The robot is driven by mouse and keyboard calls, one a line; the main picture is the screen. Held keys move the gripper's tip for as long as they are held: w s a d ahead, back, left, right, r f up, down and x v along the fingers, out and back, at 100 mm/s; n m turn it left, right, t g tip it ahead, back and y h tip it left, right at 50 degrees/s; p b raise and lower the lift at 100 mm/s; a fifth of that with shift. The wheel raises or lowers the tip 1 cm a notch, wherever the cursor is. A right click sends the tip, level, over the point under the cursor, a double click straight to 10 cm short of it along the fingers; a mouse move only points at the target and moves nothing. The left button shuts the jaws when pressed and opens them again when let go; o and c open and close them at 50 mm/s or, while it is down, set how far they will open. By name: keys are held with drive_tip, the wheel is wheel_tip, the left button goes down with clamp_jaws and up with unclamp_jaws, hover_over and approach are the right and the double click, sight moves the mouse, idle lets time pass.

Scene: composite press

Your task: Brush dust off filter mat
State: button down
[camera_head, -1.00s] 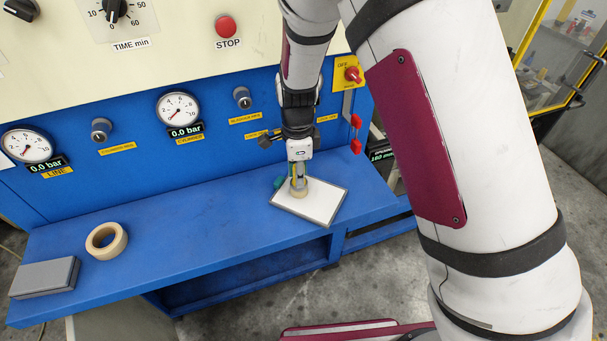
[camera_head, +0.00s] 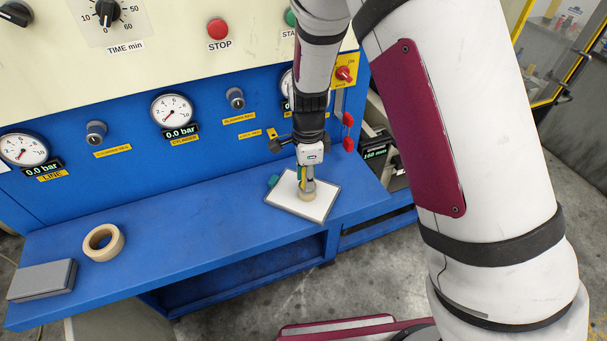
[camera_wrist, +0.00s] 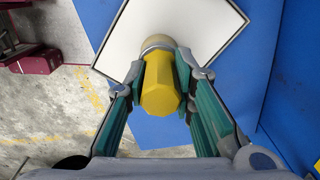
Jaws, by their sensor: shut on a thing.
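The filter mat (camera_head: 290,203) is a white panel with a dark rim, lying flat on the blue bench; it also shows in the wrist view (camera_wrist: 196,22). My gripper (camera_head: 306,183) is above the mat, pointing down. In the wrist view my gripper (camera_wrist: 160,85) is shut on the yellow handle of a brush (camera_wrist: 161,86). The brush's pale round end is over the mat and seems to touch it, though contact is partly hidden by the handle. I cannot make out dust on the mat.
The blue bench (camera_head: 190,240) holds a tape roll (camera_head: 103,243) and a grey box (camera_head: 41,280) at the left. The press panel with gauges (camera_head: 172,110) and knobs rises behind. The bench between tape and mat is clear.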

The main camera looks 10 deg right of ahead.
drive_tip(key=shift+w+a+b, duration=0.2)
drive_tip(key=shift+w+a, duration=0.35)
drive_tip(key=shift+a, duration=0.35)
drive_tip(key=shift+w+a+b, duration=0.15)
drive_tip(key=shift+w+a, duration=0.35)
drive_tip(key=shift+a, duration=0.35)
drive_tip(key=shift+r, duration=0.1)
drive_tip(key=shift+r+p, duration=0.4)
drive_tip(key=shift+r, duration=0.85)
wheel_tip(320, 180, up, 4)
drive_tip(key=shift+r, duration=0.25)
